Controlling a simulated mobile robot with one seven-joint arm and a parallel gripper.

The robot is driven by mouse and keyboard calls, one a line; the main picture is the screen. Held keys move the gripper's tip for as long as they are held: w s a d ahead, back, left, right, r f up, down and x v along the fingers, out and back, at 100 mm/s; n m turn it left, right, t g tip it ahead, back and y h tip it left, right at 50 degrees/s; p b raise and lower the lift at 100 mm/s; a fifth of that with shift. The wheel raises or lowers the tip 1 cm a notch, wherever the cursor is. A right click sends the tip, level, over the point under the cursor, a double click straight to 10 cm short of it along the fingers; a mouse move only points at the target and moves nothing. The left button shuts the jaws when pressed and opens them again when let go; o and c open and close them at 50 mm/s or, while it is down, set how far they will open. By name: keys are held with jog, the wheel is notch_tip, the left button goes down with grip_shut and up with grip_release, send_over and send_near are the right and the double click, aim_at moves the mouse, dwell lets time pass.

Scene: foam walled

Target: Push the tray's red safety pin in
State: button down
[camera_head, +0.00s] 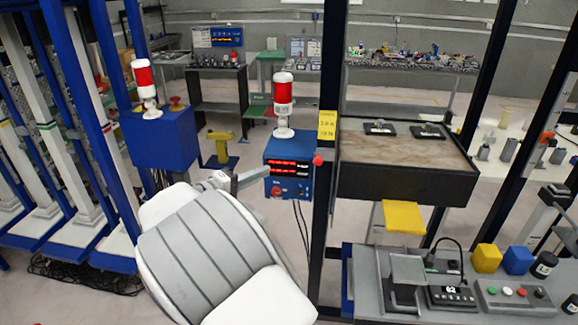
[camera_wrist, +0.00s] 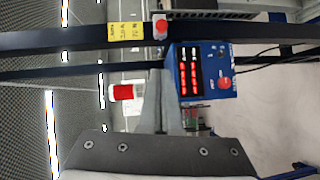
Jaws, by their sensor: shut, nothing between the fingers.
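The tray (camera_head: 400,185) is a dark, deep-sided box with a worn brown top, fixed at an upright dark post. Its red safety pin (camera_head: 318,160) is a small round red knob on the post by the tray's left corner, just below a yellow label. The pin also shows at the top of the wrist view (camera_wrist: 160,27), where the picture is turned sideways. My gripper (camera_head: 264,174) is shut and empty, left of the pin and apart from it, in front of a blue control box. In the wrist view my gripper's fingers (camera_wrist: 157,75) point up towards the post.
The blue control box (camera_head: 287,180) with red displays and a red-white beacon stands behind my gripper. Two small dark fittings (camera_head: 380,128) lie on the tray. A grey bench (camera_head: 375,280) with devices and coloured blocks is at lower right. Another blue box (camera_head: 160,140) stands left.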

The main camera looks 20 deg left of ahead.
jog(key=p, duration=0.2)
send_near(320, 162)
jog(key=w+a, duration=0.4)
jog(key=w, duration=0.1)
jog(key=d, duration=0.1)
jog(key=w+d, duration=0.1)
jog(key=d+p, duration=0.1)
jog(key=d, duration=0.1)
jog(key=shift+w+f, duration=0.2)
jog(key=shift+f, duration=0.15)
jog(key=d+b, duration=0.2)
jog(key=shift+w+d+f, duration=0.15)
jog(key=shift+w+d, duration=0.15)
jog(key=shift+d, duration=0.05)
jog(key=shift+w+d+b, duration=0.1)
jog(key=shift+d+b, duration=0.4)
jog(key=shift+d, duration=0.1)
